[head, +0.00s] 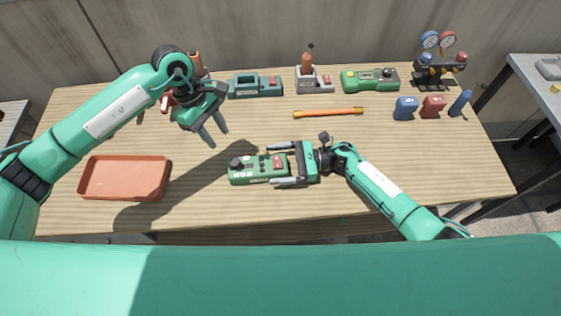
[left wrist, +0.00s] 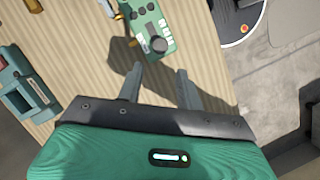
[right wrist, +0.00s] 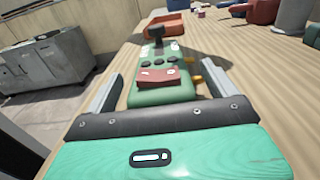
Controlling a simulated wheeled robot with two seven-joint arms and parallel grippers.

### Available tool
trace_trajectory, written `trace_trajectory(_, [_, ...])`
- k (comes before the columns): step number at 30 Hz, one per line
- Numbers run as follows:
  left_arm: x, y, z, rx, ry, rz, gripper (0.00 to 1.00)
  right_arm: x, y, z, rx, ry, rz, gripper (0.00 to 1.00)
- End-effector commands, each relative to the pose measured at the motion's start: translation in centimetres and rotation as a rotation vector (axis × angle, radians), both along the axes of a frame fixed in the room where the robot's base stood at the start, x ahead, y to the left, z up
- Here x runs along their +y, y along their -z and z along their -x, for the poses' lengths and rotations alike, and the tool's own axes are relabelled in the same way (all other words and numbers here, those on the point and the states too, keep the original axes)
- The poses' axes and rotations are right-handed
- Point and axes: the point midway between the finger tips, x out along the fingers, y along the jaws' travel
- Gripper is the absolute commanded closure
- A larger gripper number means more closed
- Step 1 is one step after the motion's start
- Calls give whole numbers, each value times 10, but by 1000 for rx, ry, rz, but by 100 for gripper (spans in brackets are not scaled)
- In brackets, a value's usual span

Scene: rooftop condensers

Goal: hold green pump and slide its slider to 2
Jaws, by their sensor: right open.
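The green pump (head: 250,180) lies at the front middle of the table, with a black knob at its left end, small black buttons and a red block at its right end. It also shows in the left wrist view (left wrist: 147,22) and the right wrist view (right wrist: 150,97). I cannot tell which part is the slider or read its numbers. My right gripper (head: 281,164) is open, its fingers on both sides of the pump's red-block end; contact is not clear. My left gripper (head: 217,138) is open and empty, above and left of the pump.
An orange tray (head: 124,179) lies at the left. Along the back stand a teal device (head: 255,86), a grey holder (head: 313,79), another green device (head: 370,80) and gauges (head: 438,62). An orange bar (head: 328,113) lies behind the pump. Blue and red items stand at right.

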Motion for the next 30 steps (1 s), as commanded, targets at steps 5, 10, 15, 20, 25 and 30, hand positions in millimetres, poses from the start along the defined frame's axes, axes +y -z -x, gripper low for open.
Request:
trace_trajectory(5, [0, 0, 0, 0, 0, 0, 64, 0, 0, 0, 0, 0, 0, 42])
trace_trajectory(10, [0, 0, 0, 0, 0, 0, 64, 0, 0, 0, 0, 0, 0, 76])
trace_trajectory(15, [0, 0, 0, 0, 0, 0, 93, 0, 0, 0, 0, 0, 0, 79])
trace_trajectory(20, [7, 4, 0, 18, -21, 24, 100, 0, 0, 0, 0, 1, 0, 78])
trace_trajectory(25, [36, 16, 2, 84, -110, 139, 100, 0, 0, 0, 0, 1, 0, 78])
trace_trajectory(30, [75, 24, 1, 131, -233, 282, 100, 0, 0, 0, 1, 1, 0, 78])
